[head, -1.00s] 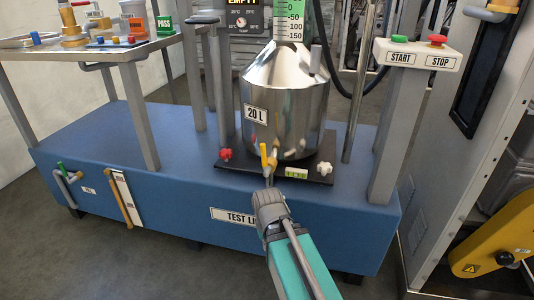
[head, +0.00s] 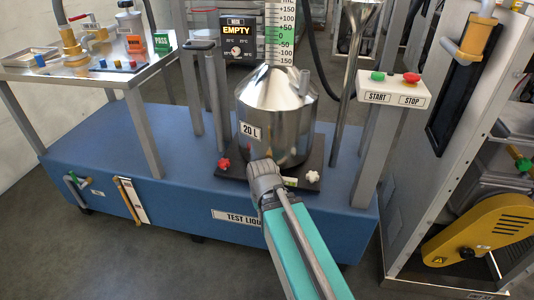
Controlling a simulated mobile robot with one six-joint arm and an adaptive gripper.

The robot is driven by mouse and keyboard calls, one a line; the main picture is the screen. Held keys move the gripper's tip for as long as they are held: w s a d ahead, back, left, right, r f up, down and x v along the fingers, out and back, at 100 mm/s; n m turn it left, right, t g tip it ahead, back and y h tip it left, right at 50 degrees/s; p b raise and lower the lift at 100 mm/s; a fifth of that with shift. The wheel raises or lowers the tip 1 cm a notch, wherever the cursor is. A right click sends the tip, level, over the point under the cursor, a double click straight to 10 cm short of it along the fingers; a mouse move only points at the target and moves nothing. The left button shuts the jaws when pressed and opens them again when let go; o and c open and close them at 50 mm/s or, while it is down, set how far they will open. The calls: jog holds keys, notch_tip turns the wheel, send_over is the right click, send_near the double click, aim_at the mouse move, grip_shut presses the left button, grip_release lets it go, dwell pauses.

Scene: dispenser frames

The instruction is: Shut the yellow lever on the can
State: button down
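The can (head: 285,125) is a shiny steel vessel with a conical top and a "20 L" label. It stands upright on a dark plate (head: 232,180) on the blue base. My gripper (head: 262,163) is in front of the can's lower front, where it covers the tap area. The yellow lever is hidden behind my gripper, so its position does not show. My fingertips are also hidden, and I cannot tell whether they touch the lever or are open or shut.
A red knob (head: 224,163) and a white knob (head: 312,177) flank the can on the plate. A START/STOP box (head: 396,90) on a post stands right. A display reading EMPTY (head: 239,38) is behind. A side table (head: 125,75) with fittings stands left.

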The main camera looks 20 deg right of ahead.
jog(key=shift+r+p, duration=1.75)
jog(key=shift+r, duration=0.65)
jog(key=shift+d, duration=0.1)
